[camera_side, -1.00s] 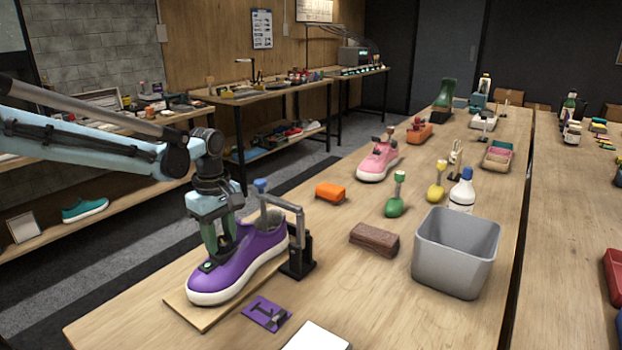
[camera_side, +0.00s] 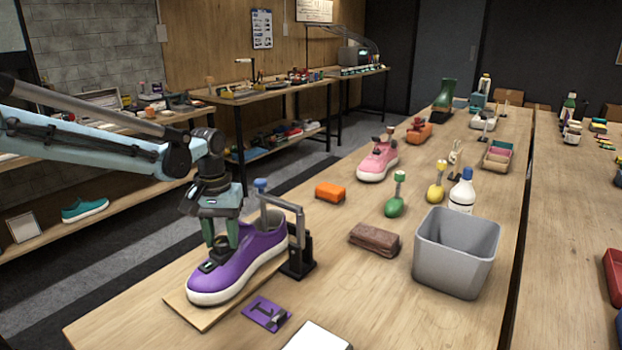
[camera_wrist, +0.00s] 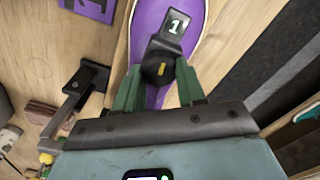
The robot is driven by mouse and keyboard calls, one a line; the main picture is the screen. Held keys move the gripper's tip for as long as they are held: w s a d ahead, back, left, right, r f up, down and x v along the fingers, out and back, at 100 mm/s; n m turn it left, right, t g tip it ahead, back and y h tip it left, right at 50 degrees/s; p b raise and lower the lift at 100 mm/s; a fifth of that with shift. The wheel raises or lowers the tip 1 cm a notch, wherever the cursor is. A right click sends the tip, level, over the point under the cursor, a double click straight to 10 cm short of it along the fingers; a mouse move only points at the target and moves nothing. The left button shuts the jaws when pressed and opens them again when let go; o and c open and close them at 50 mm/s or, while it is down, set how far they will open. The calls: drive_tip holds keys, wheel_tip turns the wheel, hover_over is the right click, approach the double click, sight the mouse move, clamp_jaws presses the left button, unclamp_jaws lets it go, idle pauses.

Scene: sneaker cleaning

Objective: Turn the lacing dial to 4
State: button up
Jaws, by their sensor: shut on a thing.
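The purple sneaker (camera_side: 245,262) stands on a wooden board (camera_side: 190,314) at the near end of the bench. On its upper sits the black lacing dial (camera_wrist: 157,66), with a yellow mark on its top. In the side view my gripper (camera_side: 221,252) hides much of the dial.
A black clamp stand (camera_side: 298,255) rises beside the shoe's heel. A purple card (camera_side: 266,313) lies in front of the board. A brown block (camera_side: 374,239), an orange block (camera_side: 330,193) and a grey bin (camera_side: 455,255) stand to the right.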

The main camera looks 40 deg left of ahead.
drive_tip(key=m, duration=1.1)
drive_tip(key=shift+d, duration=0.1)
drive_tip(key=m, duration=0.4)
drive_tip(key=shift+s, duration=0.1)
drive_tip(key=m, duration=0.7)
drive_tip(key=shift+s+d+m, duration=0.1)
drive_tip(key=shift+m, duration=0.3)
drive_tip(key=m, duration=0.4)
drive_tip(key=shift+m, duration=1.7)
